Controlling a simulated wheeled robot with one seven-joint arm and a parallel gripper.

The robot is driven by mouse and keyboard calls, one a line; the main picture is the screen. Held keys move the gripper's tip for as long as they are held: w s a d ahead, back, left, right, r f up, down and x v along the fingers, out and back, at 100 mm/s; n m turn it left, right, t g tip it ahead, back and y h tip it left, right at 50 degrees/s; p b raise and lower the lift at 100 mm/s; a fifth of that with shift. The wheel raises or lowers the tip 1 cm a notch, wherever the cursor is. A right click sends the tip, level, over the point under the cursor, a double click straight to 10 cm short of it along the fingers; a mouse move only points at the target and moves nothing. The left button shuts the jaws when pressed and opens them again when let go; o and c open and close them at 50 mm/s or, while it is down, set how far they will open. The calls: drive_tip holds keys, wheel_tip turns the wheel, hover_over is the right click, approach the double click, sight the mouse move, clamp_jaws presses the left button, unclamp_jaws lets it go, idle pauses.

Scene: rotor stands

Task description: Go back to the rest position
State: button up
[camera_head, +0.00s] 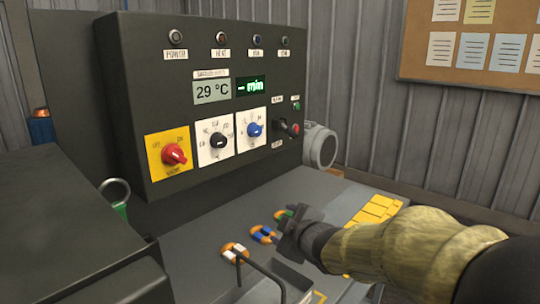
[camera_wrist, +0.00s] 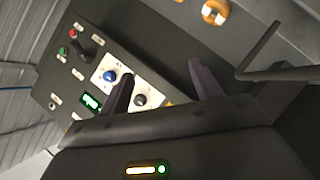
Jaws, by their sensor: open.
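My gripper (camera_head: 288,232) is over the grey bench top (camera_head: 205,222), in front of the control panel and close to the small orange, blue and green parts. In the wrist view my gripper (camera_wrist: 160,88) shows its two dark fingers spread apart with nothing between them. The panel (camera_wrist: 75,75) appears tilted behind the fingers there. My arm comes in from the right in the head view. The fingertips are small and partly dark in the head view, so their exact gap to the parts beside them is unclear.
The control panel (camera_head: 140,75) has a red knob (camera_head: 174,154), a black knob and a blue knob. An orange-and-white ring part (camera_head: 235,252) sits near a bent metal handle (camera_head: 262,270). A dark box (camera_head: 65,225) fills the left.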

drive_tip(key=s+d+f+m+g+h, duration=0.4)
drive_tip(key=s+d+f+m, duration=0.4)
drive_tip(key=f, duration=0.3)
drive_tip(key=s+d+f+m+g+h, duration=0.1)
drive_tip(key=s+d+f+m+g, duration=0.1)
drive_tip(key=s+f+m+g, duration=0.3)
drive_tip(key=s+d+f+m+g, duration=0.1)
drive_tip(key=s+d+f+m, duration=0.15)
drive_tip(key=s, duration=0.45)
drive_tip(key=w+p+v, duration=0.2)
drive_tip(key=p+v, duration=0.6)
drive_tip(key=p, duration=0.1)
drive_tip(key=w+r+p+v, duration=0.1)
drive_tip(key=p+v, duration=0.7)
drive_tip(key=p, duration=0.1)
drive_tip(key=shift+w+r, duration=0.3)
drive_tip(key=shift+w, duration=0.15)
drive_tip(key=shift+d+n, duration=0.1)
drive_tip(key=shift+n, duration=0.15)
